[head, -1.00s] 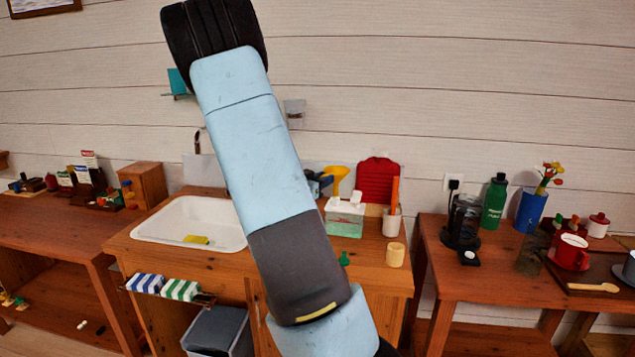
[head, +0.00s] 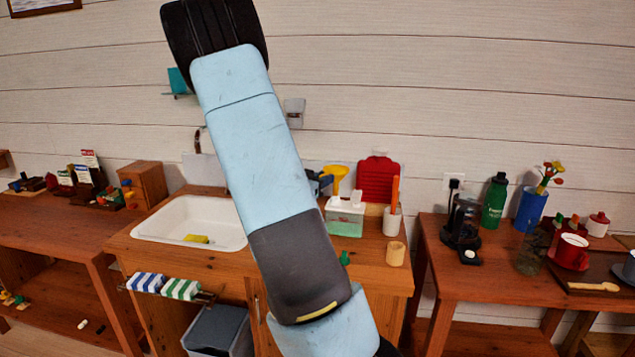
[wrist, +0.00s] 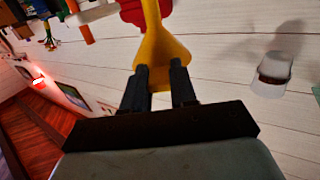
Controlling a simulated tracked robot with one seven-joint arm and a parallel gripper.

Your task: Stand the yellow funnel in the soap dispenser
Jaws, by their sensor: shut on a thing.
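The yellow funnel (head: 335,172) is upright, wide end up and spout down, above the left part of the soap dispenser's top. The soap dispenser (head: 345,219) is a clear box with pale green contents and a white top, on the wooden counter. I cannot tell whether the spout is inside an opening or just above it. My gripper (head: 319,181) is mostly behind my arm in the head view. In the wrist view my gripper (wrist: 160,82) is shut on the wide part of the funnel (wrist: 160,48); the dispenser is not clear there.
A white cup (head: 392,221) with an orange stick stands right of the dispenser, with a beige cup (head: 396,254) in front. A red board (head: 379,180) leans on the wall behind. The sink (head: 190,224) is to the left. A small green item (head: 345,258) lies in front.

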